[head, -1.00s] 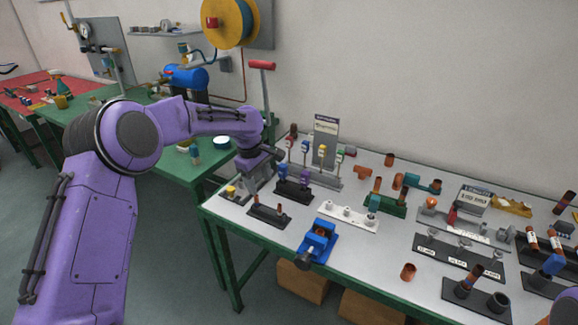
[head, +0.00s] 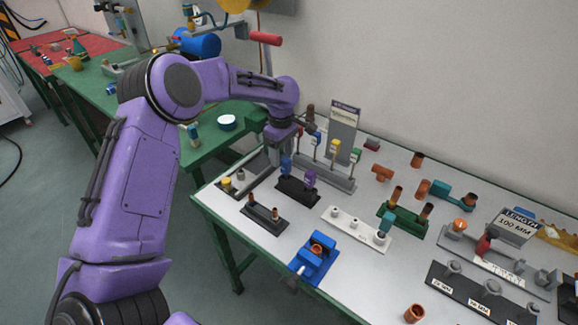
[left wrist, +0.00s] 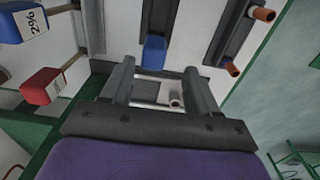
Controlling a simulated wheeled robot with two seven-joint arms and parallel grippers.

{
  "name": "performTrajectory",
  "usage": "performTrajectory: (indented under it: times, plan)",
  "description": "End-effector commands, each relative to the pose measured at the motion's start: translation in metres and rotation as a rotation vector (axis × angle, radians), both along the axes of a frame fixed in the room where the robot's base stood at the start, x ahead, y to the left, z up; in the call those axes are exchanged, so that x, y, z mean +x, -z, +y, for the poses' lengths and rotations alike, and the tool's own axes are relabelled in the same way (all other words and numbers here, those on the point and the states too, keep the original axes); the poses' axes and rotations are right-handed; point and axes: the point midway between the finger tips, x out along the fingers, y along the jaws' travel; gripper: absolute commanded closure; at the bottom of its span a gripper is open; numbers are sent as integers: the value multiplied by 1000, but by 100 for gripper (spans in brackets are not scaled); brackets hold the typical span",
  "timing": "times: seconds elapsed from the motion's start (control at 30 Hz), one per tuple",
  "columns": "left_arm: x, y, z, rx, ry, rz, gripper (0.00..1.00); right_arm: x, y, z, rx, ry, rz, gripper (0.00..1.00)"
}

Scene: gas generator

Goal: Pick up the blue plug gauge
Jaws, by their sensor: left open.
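In the left wrist view the blue gauge (left wrist: 154,55) shows between and beyond the open fingertips of the left gripper (left wrist: 160,75), apparently not gripped. The purple gauge is not seen there. My right gripper is out of view.
A rack (head: 325,172) with coloured tags stands close to my left gripper; its red tag (left wrist: 42,86) shows in the wrist view. A black stand (head: 264,217) with copper posts and a blue vise (head: 315,258) are in front. A white strip (head: 355,228) lies to the right.

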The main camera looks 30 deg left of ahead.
Motion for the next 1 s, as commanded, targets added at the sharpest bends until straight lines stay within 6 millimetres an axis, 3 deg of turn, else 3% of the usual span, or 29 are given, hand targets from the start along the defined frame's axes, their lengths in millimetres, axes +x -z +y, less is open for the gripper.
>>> performTrajectory:
  times: [0.33, 0.6, 0.77, 1.0]
  plan:
    - [8, 54, -10, -1, 2, 4, 40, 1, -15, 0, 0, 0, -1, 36]
    - [9, 61, -11, 1, 4, 0, 40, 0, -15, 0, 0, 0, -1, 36]
    - [9, 61, -11, 1, 4, 1, 88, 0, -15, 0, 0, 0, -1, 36]
    - [8, 61, -11, 1, 4, 1, 88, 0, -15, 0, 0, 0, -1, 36]
